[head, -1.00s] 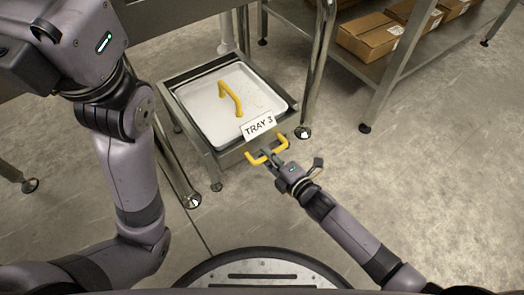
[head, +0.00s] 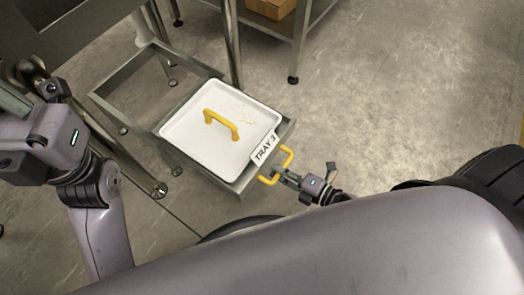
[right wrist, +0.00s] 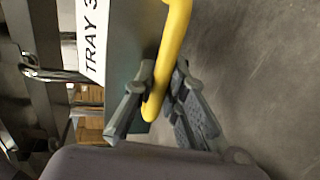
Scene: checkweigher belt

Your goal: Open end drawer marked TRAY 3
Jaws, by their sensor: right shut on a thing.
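The drawer marked TRAY 3 (head: 237,184) stands pulled out from its metal frame (head: 112,105), toward me. Its white label (head: 266,149) also shows at the left of the right wrist view (right wrist: 94,35). A yellow handle (head: 287,153) is on the drawer front and crosses the right wrist view (right wrist: 174,40). My right gripper (head: 279,171) is shut on this handle, with its fingers on both sides of the bar in the right wrist view (right wrist: 158,92). My left arm is at the left edge of the head view; its finger opening cannot be made out.
Steel legs (head: 231,45) stand beside the frame. A shelf with a cardboard box (head: 270,8) is at the back. The floor to the right is clear.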

